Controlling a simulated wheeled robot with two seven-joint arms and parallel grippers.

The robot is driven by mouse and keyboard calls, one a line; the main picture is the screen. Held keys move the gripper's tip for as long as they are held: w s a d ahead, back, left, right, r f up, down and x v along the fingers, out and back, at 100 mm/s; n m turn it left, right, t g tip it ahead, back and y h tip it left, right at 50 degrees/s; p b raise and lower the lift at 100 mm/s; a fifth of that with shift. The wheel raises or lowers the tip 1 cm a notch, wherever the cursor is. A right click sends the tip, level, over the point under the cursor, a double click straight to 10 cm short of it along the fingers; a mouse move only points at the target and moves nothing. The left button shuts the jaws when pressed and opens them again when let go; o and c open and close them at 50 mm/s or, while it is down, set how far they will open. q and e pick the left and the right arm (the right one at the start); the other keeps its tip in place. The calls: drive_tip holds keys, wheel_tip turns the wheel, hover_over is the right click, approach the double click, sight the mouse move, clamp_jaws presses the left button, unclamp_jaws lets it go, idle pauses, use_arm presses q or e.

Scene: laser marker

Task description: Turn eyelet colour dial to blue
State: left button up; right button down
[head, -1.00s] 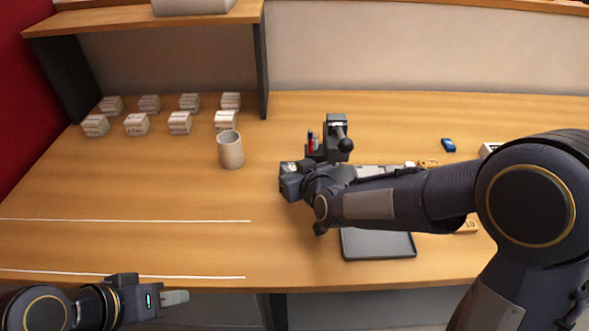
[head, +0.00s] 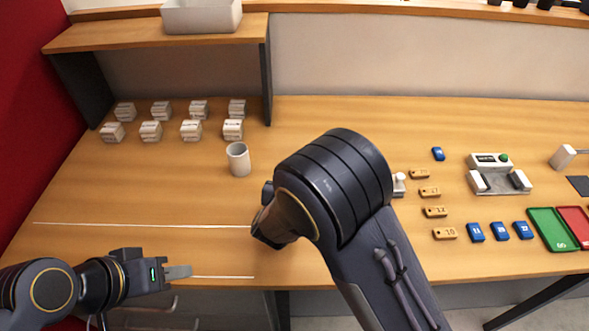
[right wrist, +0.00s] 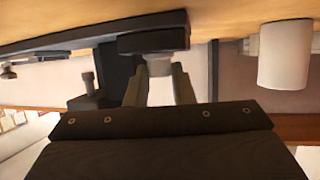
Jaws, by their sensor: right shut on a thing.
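In the right wrist view my right gripper (right wrist: 160,88) has a finger on each side of a small pale grey piece (right wrist: 156,66), shut on it. This piece sits against a dark block (right wrist: 153,43) and looks like the eyelet colour dial. Its colour marks do not show. In the head view my right arm covers the right gripper, the dial and the dark device around it. My left gripper (head: 178,271) hangs empty at the table's front left edge, seen side-on, so its finger gap cannot be told.
A white mug (head: 238,159) stands left of my right arm; it also shows in the right wrist view (right wrist: 285,56). Several small white boxes (head: 190,130) stand at the back left. Orange tags (head: 445,233), blue tags (head: 500,231) and a green tray (head: 552,229) lie right. The front left is clear.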

use_arm(q)
drive_tip(key=shift+r+p, duration=1.15)
drive_tip(key=shift+r, duration=0.45)
use_arm(e)
drive_tip(key=shift+a+m+g+h, duration=0.15)
drive_tip(key=shift+m+g+h, duration=0.15)
drive_tip(key=shift+m+h, duration=0.85)
drive_tip(key=c, duration=1.5)
unclamp_jaws()
drive_tip(key=b+v, duration=0.1)
drive_tip(key=v, duration=0.6)
drive_tip(key=shift+s+a+r, duration=0.15)
drive_tip(key=shift+s+r, duration=0.05)
drive_tip(key=shift+s, duration=0.1)
use_arm(q)
drive_tip(key=shift+f, duration=0.5)
